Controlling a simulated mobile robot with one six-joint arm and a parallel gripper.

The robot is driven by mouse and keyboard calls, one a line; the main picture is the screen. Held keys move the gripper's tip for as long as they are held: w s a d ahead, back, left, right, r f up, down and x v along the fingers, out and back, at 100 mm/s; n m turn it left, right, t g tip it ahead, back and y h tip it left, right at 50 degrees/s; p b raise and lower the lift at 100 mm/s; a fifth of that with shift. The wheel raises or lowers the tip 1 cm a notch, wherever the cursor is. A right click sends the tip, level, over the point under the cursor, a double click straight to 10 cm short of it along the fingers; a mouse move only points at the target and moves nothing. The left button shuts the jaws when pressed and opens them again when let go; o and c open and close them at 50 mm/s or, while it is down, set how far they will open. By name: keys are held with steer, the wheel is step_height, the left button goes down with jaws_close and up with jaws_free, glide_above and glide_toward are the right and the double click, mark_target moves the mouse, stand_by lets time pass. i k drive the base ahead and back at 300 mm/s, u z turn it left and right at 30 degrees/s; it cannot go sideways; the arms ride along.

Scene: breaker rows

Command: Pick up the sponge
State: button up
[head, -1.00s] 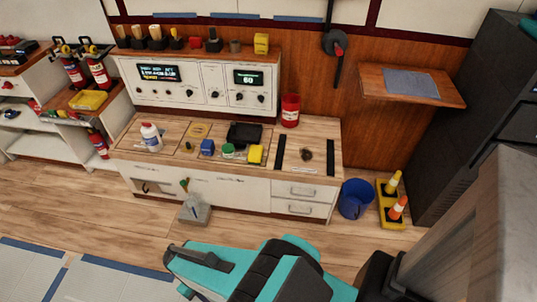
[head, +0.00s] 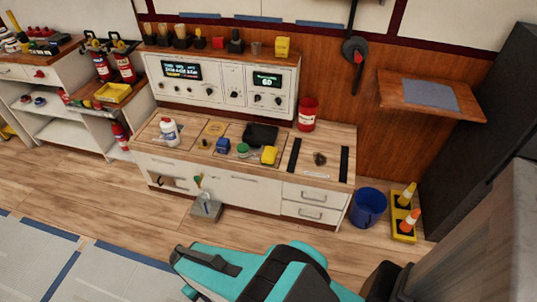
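A small yellow block (head: 269,155), which looks like the sponge, lies on the wooden worktop, right of a green-and-white round item. It is too small to make out its texture. My gripper (head: 184,273) is low in the head view, in front of the bench and over the floor as seen here. Its two fingers stand apart with floor showing between them, and I see nothing held. The gripper is well apart from the yellow block.
The worktop also holds a white bottle (head: 169,131), a blue item (head: 222,145), a black tray (head: 261,134) and a red canister (head: 307,114). A blue bucket (head: 368,207) and a yellow stand with cones (head: 404,222) are on the floor at right. Floor before the bench is mostly open.

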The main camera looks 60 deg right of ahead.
mark_target(268, 157)
steer(key=u, duration=0.05)
steer(key=i, duration=0.9)
steer(key=z, duration=0.05)
